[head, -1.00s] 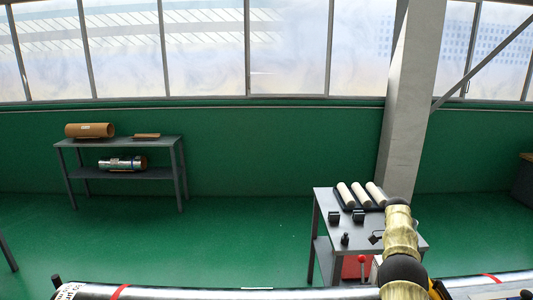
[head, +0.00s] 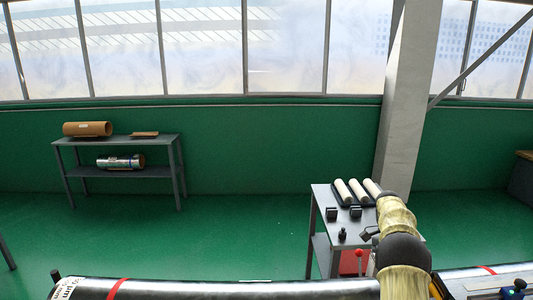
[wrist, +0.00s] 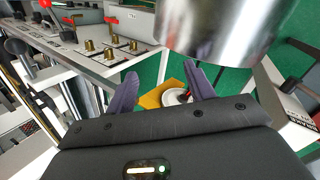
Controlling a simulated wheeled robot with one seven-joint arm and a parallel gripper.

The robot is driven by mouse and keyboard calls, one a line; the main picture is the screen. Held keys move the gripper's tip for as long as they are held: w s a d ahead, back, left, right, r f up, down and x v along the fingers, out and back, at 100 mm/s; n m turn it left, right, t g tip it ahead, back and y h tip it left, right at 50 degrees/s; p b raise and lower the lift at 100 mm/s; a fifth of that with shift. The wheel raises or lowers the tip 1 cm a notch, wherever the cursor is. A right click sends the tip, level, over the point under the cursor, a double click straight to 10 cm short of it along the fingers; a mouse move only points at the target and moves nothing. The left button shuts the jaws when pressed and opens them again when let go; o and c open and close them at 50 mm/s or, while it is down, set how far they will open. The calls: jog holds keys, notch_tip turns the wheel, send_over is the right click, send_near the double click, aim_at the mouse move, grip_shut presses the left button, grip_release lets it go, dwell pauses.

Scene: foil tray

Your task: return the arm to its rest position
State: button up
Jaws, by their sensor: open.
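My arm (head: 404,250), in a yellowish sleeve with dark joints, rises at the lower right of the head view, in front of the small grey table. My gripper (wrist: 163,90) shows in the wrist view with its two purple-grey fingers spread apart and nothing between them. A shiny metal cylinder (wrist: 215,28) hangs close beyond the fingers at the upper right, apart from them. My gripper's fingers are out of sight in the head view.
A panel with brass knobs (wrist: 90,47) lies left of my gripper. A small table (head: 322,205) bears pale rollers (head: 357,190). A shelf (head: 120,140) stands left. A foil-like roll (head: 220,289) spans the front. Green floor between is clear.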

jog(key=s+a+n+t, duration=0.1)
jog(key=a, duration=0.1)
jog(key=s+a+n+b, duration=0.1)
jog(key=a, duration=0.1)
jog(key=s+a+n+t+b, duration=0.1)
jog(key=a+n, duration=0.1)
jog(key=shift+a+f+t, duration=0.1)
jog(key=shift+a+t, duration=0.1)
jog(key=shift+t, duration=0.1)
jog(key=s+a+f+n+t+b, duration=0.2)
jog(key=s+a+n+t, duration=0.1)
jog(key=s+a, duration=0.4)
jog(key=s+a+f+n+t+b, duration=0.3)
jog(key=s+a+n, duration=0.3)
jog(key=s, duration=0.8)
jog(key=shift+s+a+n, duration=0.2)
jog(key=shift+a+n, duration=0.1)
jog(key=shift+a, duration=0.65)
